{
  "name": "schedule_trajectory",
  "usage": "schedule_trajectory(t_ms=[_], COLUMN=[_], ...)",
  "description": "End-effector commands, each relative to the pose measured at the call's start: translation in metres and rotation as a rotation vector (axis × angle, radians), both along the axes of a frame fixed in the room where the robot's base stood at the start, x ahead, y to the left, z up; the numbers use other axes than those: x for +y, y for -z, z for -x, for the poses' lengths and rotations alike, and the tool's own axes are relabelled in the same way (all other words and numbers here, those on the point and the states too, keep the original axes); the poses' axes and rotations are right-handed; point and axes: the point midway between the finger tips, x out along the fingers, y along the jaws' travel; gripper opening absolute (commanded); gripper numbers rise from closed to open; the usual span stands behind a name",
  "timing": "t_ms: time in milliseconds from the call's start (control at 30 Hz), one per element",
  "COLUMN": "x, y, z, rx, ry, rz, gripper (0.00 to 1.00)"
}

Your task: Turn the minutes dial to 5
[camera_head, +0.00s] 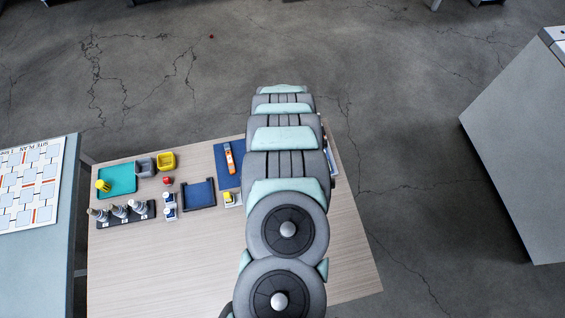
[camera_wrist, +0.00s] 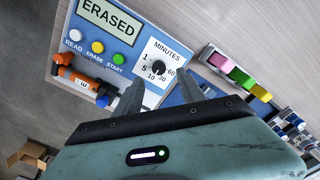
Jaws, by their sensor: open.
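The minutes dial (camera_wrist: 159,68) is a small black knob on a white plate with the marks 1, 5, 10, 30 and 60, in the wrist view. Its pointer is too small to read for sure. It sits on a blue device whose display (camera_wrist: 109,20) reads ERASED. My gripper (camera_wrist: 162,84) is open, its two grey fingers on either side of the dial's lower area in the picture. It looks empty, and I cannot tell whether a finger touches the dial. In the head view my arm hides the gripper and the dial.
White (camera_wrist: 73,35), yellow (camera_wrist: 97,47) and green (camera_wrist: 119,58) buttons sit beside the dial. An orange and dark-blue part (camera_wrist: 84,82) lies near them. Pink, green and yellow blocks (camera_wrist: 240,77) stand to the right. The head view shows a teal tray (camera_head: 119,188) and a bottle rack (camera_head: 125,216).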

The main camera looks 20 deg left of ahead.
Motion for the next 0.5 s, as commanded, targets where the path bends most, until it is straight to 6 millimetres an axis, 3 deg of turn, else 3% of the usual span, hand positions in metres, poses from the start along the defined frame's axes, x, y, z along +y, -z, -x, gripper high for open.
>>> schedule_trajectory(t_ms=[300, 500], x=[0.002, 0.001], y=[0.039, 0.051], z=[0.000, -0.002], rx=[-0.001, -0.005], ry=[0.000, 0.002], rz=[-0.003, -0.003], gripper=[0.47, 0.47])
